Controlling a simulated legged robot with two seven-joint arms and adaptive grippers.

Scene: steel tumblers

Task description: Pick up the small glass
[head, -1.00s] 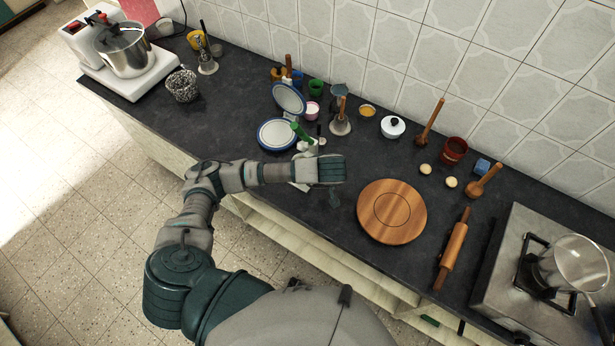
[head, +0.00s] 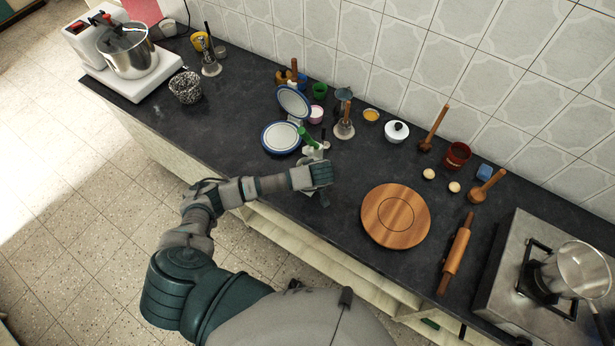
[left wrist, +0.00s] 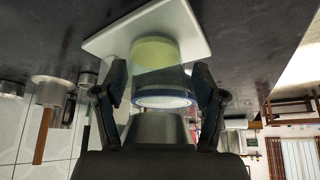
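In the left wrist view, which is upside down, a translucent glass (left wrist: 153,62) with a pale green tint shows between the fingers. It seems to stand on a white flat board (left wrist: 185,22). My left gripper (left wrist: 163,93) is open, one finger on each side of the glass, with narrow gaps to it. In the head view, my left gripper (head: 316,155) is over the counter by a green upright thing (head: 308,138), and the arm's end partly hides this spot; I cannot make out the glass there. My right gripper is not in view.
A blue-rimmed plate (head: 281,138) lies left of the gripper, with another (head: 294,101) leaning behind. A masher (head: 344,130) stands close behind. A round wooden board (head: 395,236) lies to the right. Bare dark counter (head: 215,125) is at the left.

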